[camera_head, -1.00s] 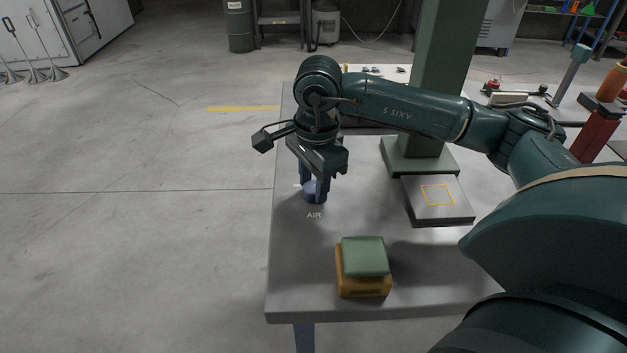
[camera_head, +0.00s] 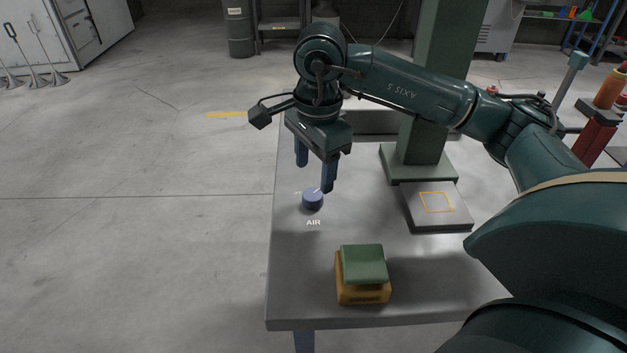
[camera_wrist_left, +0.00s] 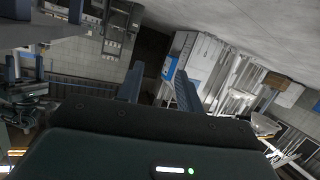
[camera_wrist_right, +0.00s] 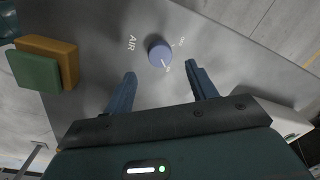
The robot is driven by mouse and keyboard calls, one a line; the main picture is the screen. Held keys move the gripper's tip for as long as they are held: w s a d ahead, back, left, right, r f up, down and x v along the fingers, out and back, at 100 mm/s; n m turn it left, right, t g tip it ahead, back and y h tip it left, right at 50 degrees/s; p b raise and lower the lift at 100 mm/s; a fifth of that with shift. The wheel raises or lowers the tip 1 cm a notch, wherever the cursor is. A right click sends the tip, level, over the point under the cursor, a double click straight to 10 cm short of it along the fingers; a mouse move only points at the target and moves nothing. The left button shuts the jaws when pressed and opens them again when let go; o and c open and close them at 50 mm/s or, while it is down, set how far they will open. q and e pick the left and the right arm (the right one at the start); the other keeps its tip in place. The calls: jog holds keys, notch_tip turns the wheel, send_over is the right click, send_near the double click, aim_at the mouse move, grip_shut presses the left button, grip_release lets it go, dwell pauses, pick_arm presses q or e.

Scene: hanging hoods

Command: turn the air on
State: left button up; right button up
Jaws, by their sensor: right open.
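The blue air knob (camera_head: 312,200) stands on the grey bench top, with the word AIR printed in front of it. In the right wrist view the knob (camera_wrist_right: 160,54) shows a white pointer line aimed at one of two small marks; I cannot read the marks surely. My right gripper (camera_head: 315,178) is open and empty, above and just behind the knob, not touching it. In the right wrist view the knob lies beyond and between the fingertips. My left gripper (camera_wrist_left: 159,82) shows only in its own wrist view, open and empty, away from the bench.
A green block on an orange base (camera_head: 363,290) stands near the bench's front edge. A flat grey plate with an orange square outline (camera_head: 436,222) lies right of the knob, before a green column (camera_head: 440,90). The bench (camera_head: 300,270) is bare around the knob.

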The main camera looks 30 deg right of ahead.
aim_at(316, 197)
pick_arm(q)
jog(key=shift+w+d+f+g+p, duration=0.2)
jog(key=shift+d+f+g+p, duration=0.05)
jog(key=shift+f+g+p, duration=0.1)
pick_arm(e)
notch_tip(316, 197, up, 8)
jog(key=shift+s+f, duration=0.2)
jog(key=shift+f, duration=0.05)
pick_arm(q)
jog(key=shift+r, duration=0.1)
jog(key=shift+a, duration=0.1)
